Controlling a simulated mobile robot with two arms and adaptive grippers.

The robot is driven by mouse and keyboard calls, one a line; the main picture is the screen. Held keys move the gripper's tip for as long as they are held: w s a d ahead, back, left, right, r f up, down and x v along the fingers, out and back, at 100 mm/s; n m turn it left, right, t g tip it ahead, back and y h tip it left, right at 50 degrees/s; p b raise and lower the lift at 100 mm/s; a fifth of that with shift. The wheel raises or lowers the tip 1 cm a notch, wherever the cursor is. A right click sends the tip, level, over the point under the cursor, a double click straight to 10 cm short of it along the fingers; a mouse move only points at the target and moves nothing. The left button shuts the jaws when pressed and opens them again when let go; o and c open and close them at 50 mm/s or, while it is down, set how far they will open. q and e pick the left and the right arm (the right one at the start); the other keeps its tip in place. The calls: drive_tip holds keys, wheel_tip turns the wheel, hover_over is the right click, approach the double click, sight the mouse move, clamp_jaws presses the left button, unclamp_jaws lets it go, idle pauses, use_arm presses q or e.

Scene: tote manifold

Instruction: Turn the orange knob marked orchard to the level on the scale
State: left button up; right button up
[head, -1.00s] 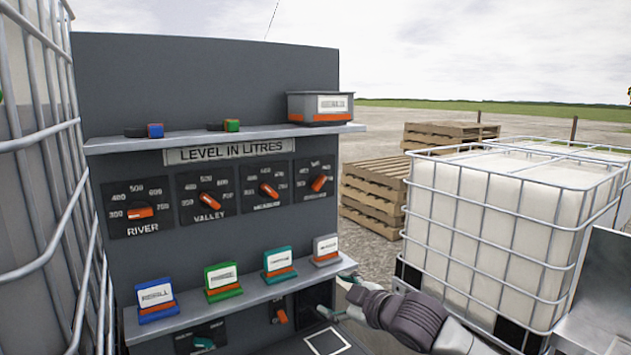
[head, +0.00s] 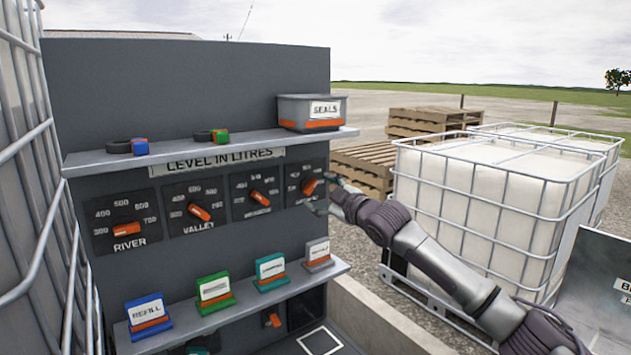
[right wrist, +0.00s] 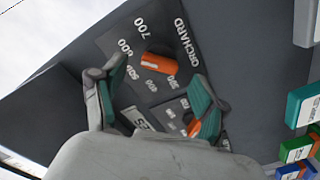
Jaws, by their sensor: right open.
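The orange orchard knob (head: 309,186) is the rightmost of the upper row of dials in the head view. In the right wrist view the knob (right wrist: 158,63) sits on a dark plate (right wrist: 178,55) lettered ORCHARD, with numbers up to 700. Its tip points roughly toward 600; the exact reading is unclear. My right gripper (head: 325,193) is open just in front of this dial, to its right. In the right wrist view the gripper's fingers (right wrist: 158,80) stand apart with the knob seen between and beyond them. I cannot tell contact. My left gripper is out of view.
The river (head: 123,229), valley (head: 199,211) and measure (head: 260,199) dials sit to the left. A shelf with a seals bin (head: 310,113) juts out above. A lower shelf (head: 240,306) holds several cards. A caged tank (head: 480,210) and pallets (head: 365,168) stand right.

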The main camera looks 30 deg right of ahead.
sight(310, 186)
drive_tip(key=shift+w+a+r, duration=0.1)
drive_tip(key=shift+w+a, duration=0.05)
drive_tip(key=shift+w, duration=0.8)
drive_tip(key=shift+w+p, duration=0.3)
drive_tip(key=shift+w, duration=0.05)
drive_tip(key=shift+c, duration=0.2)
drive_tip(key=c, duration=1.1)
drive_tip(key=shift+m, duration=0.3)
drive_tip(key=m+p, duration=0.1)
drive_tip(key=m, duration=0.2)
drive_tip(key=shift+p, duration=0.3)
drive_tip(key=shift+m+p, duration=0.55)
drive_tip(key=shift+m, duration=2.15)
